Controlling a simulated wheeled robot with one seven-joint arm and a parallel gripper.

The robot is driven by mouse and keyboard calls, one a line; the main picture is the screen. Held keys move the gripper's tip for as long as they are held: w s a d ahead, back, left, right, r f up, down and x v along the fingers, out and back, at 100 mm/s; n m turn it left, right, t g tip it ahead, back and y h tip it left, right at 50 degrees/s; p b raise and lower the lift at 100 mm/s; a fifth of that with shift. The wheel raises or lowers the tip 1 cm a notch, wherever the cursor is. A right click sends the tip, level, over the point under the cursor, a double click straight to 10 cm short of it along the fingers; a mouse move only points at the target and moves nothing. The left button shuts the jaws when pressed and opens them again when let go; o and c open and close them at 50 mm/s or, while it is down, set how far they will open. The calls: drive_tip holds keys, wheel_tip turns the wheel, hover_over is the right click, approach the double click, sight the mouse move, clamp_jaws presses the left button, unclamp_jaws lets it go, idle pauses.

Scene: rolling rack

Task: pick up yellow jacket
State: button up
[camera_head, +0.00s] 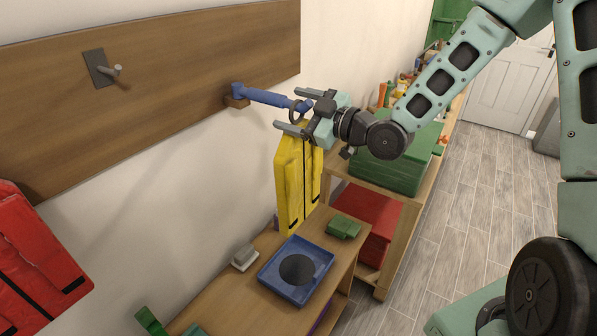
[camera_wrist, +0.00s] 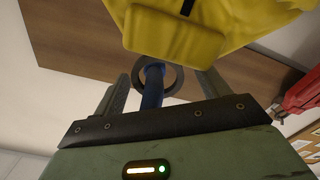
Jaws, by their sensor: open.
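The yellow jacket (camera_head: 297,180) hangs upright below the blue peg (camera_head: 262,96) on the wooden wall board. In the wrist view the jacket (camera_wrist: 185,30) fills the top of the picture. A grey ring (camera_wrist: 173,70) encircles the blue peg (camera_wrist: 152,86) near its end; whether it is joined to the jacket is hard to see. My gripper (camera_head: 288,110) is open, with its fingers on either side of the ring and peg end. In the wrist view the peg and ring show between the spread fingers of my gripper (camera_wrist: 165,88). I cannot tell whether they touch.
A red jacket (camera_head: 35,255) hangs at the left, near an empty grey hook (camera_head: 116,71). A bench below bears a blue tray (camera_head: 318,258), a green block (camera_head: 344,226) and a grey item (camera_head: 244,258). A green box (camera_head: 390,172) stands on the farther shelf.

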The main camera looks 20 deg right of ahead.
drive_tip(key=shift+x, duration=0.8)
drive_tip(key=shift+c, duration=0.3)
drive_tip(key=c, duration=1.5)
clamp_jaws()
drive_tip(key=shift+r, duration=0.1)
